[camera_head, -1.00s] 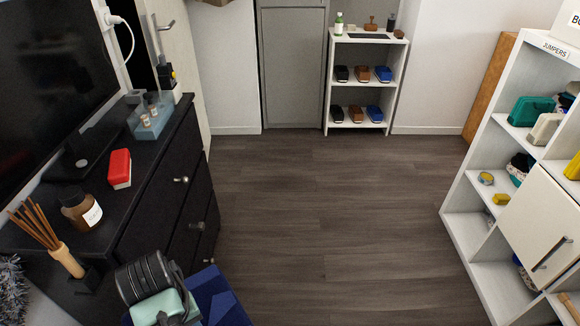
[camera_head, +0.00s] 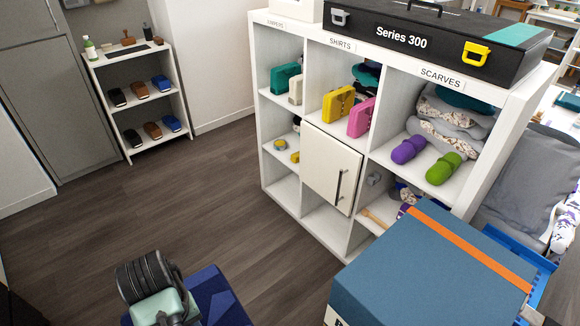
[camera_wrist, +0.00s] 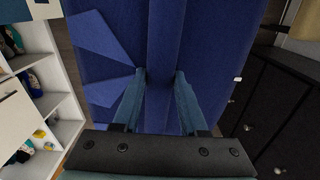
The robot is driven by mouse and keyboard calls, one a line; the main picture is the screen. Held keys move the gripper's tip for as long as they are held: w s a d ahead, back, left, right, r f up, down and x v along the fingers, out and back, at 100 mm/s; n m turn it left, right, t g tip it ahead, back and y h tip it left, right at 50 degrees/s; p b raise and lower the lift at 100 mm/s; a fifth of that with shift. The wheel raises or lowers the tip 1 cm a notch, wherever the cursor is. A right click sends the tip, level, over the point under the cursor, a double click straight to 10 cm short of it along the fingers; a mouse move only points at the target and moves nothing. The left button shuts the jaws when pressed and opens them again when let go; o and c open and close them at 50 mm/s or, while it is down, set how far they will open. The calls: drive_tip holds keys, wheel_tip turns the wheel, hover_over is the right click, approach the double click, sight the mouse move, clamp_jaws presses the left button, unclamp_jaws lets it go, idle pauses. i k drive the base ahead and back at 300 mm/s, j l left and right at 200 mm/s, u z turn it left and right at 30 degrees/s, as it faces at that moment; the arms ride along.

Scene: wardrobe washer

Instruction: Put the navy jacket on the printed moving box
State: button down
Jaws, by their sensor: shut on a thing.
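The navy jacket (camera_head: 215,298) hangs from my gripper (camera_wrist: 160,80) at the bottom of the head view. In the wrist view the jacket (camera_wrist: 112,50) fills the middle, with a fold pinched between the two fingers. In the head view my wrist hides the fingertips. A blue box (camera_head: 425,262) with an orange stripe stands at the lower right. Part of a dark letter on a pale patch shows on its side, cut off by the frame edge; it looks like the printed moving box. The jacket is left of the box and apart from it.
A white cubby shelf (camera_head: 355,238) with a cabinet door stands behind the box, with a black case (camera_head: 420,38) on top. Blue plastic (camera_head: 535,285) and grey fabric (camera_head: 525,170) lie right of the box. A small shoe rack (camera_head: 135,100) is far left. The floor (camera_head: 190,205) between is clear.

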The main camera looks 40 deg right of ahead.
sight(436, 282)
drive_tip(key=z, duration=0.45)
drive_tip(key=k+l+z, duration=0.1)
drive_tip(key=z, duration=0.3)
drive_tip(key=l+z, duration=0.15)
drive_tip(key=z, duration=0.3)
drive_tip(key=l+z, duration=0.1)
drive_tip(key=z, duration=0.3)
drive_tip(key=l+z, duration=0.1)
drive_tip(key=z, duration=0.35)
drive_tip(key=l+z, duration=0.1)
drive_tip(key=z, duration=0.3)
drive_tip(key=k+j+z, duration=0.15)
drive_tip(key=j+z, duration=0.25)
drive_tip(key=k+j+z, duration=0.15)
drive_tip(key=j+z, duration=0.25)
drive_tip(key=l, duration=0.1)
